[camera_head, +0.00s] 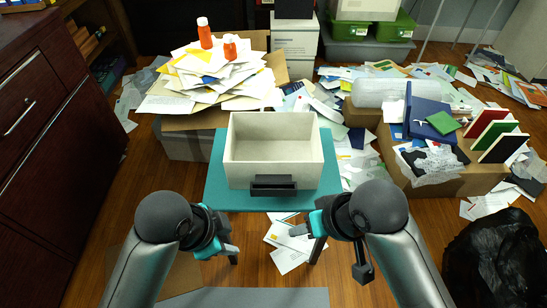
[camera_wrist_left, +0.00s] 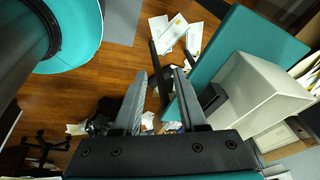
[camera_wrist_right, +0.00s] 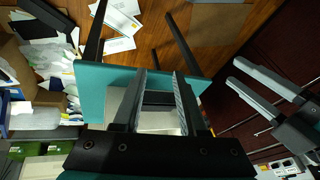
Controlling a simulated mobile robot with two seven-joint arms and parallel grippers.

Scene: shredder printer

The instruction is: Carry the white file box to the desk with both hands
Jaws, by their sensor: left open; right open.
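The white file box (camera_head: 275,175) stands upright and open-topped on a small teal table (camera_head: 213,190). A dark handle or label holder (camera_head: 273,185) is on its near side. My left gripper (camera_head: 230,250) is open and empty, in front of the table's left part. In the left wrist view, the box (camera_wrist_left: 255,95) lies right of the open fingers (camera_wrist_left: 157,85), apart from them. My right gripper (camera_head: 300,229) is open near the table's front right. In the right wrist view, its fingers (camera_wrist_right: 160,80) overlap the teal table and box (camera_wrist_right: 158,122); contact cannot be told.
A dark wooden cabinet (camera_head: 45,115) stands at the left. Paper piles (camera_head: 205,80) cover a box behind the table, and a cardboard box (camera_head: 440,180) with folders is at the right. A black bag (camera_head: 500,260) is at the lower right. Loose papers (camera_head: 288,255) lie on the floor.

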